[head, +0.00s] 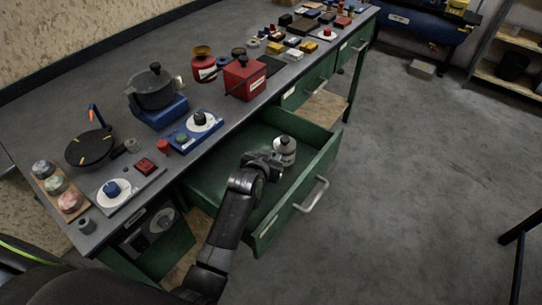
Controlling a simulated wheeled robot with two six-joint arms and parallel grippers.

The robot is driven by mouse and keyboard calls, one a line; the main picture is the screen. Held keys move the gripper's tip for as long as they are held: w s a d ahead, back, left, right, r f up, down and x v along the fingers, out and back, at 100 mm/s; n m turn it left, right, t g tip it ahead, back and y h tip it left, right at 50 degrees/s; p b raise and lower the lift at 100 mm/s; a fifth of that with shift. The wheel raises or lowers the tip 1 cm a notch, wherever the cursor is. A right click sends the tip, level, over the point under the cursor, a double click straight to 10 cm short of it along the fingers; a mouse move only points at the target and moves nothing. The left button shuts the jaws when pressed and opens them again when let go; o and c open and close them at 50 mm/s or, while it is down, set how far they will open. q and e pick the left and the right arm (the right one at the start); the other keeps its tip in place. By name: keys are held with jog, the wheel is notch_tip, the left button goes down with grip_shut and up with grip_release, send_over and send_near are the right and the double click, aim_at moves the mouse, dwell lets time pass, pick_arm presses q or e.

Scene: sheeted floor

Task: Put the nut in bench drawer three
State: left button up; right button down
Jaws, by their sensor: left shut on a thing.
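A green bench drawer (290,212) stands pulled out, its silver handle (312,196) facing the aisle. My left gripper (268,163) is over the open drawer, shut on a small dark grey thing that appears to be the nut; the fingers hide most of it. The drawer's number cannot be read. My right gripper is not in view.
The bench top (225,118) holds a black pot on a blue base (155,95), a red box (245,78), a black pan (89,149) and control panels with knobs. Many small parts crowd its far end. The floor (410,180) right of the drawer is clear.

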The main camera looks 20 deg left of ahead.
pick_arm(q)
jog(key=o, duration=1)
jog(key=shift+r, duration=0.1)
jog(key=shift+r, duration=0.35)
jog(key=shift+p+v, duration=5.85)
jog(key=shift+v, duration=0.25)
jog(key=shift+w+r, duration=0.15)
